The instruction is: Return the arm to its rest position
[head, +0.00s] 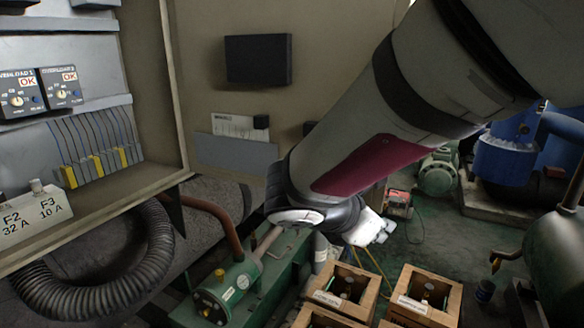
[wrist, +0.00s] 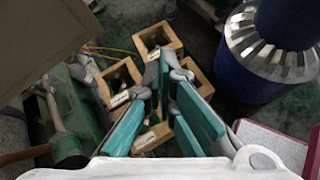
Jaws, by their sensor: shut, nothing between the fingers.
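My arm reaches down across the right half of the head view, bent at a dark joint near the middle. My gripper (wrist: 168,78) shows in the wrist view, its grey fingers with teal pads converging at the tips. It is shut and holds nothing. It hangs above the wooden crates, apart from them as far as I can tell. In the head view the fingers are hidden behind my arm; only a pale part of my wrist shows beside the joint.
Wooden crates (head: 427,298) stand on the floor below, with a green machine (head: 228,287) to their left. An open electrical cabinet (head: 178,165) with a thick black hose (head: 150,275) is at left. A blue cylinder (wrist: 268,55) stands right of my gripper. A green tank (head: 556,262) is far right.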

